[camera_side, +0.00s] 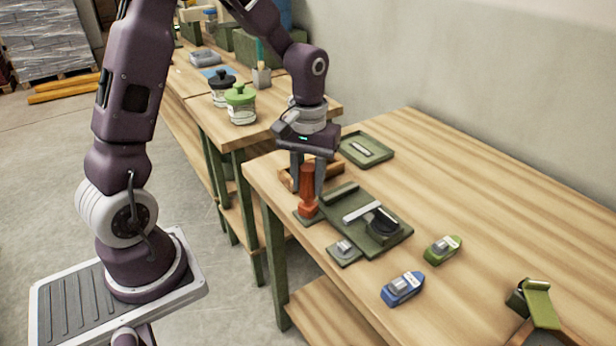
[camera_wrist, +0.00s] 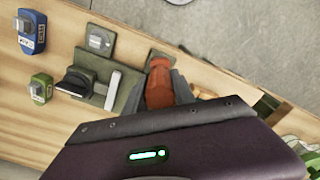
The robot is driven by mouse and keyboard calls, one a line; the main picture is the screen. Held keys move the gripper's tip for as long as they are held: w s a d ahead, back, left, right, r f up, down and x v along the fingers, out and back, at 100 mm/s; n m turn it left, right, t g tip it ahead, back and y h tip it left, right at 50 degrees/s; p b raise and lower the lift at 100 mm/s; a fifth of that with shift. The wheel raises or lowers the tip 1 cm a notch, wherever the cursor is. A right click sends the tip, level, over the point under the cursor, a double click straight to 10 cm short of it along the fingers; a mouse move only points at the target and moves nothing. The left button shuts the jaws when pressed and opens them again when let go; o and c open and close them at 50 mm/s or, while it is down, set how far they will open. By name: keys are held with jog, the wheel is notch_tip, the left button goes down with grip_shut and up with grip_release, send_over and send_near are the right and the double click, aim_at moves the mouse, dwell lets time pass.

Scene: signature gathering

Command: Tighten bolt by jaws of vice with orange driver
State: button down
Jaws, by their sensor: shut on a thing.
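My gripper (camera_side: 308,172) is shut on the orange driver (camera_side: 308,192), which stands upright between its fingers. The driver also shows in the wrist view (camera_wrist: 159,86). Its lower end is over a small green plate (camera_side: 301,219) at the table's near left edge; I cannot tell whether it touches. Right beside it is a green vice-like fixture (camera_side: 398,236) with a raised green block, a light metal bar (camera_side: 362,211) and a round black part (camera_side: 383,222). I cannot make out a bolt at the jaws.
A wooden tray (camera_side: 334,180) and a green tray (camera_side: 366,151) are behind.

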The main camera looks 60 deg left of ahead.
aim_at(308, 167)
jog(key=m, duration=0.5)
jog(key=shift+n, duration=0.5)
jog(key=shift+r, duration=0.15)
jog(key=shift+r, duration=2.15)
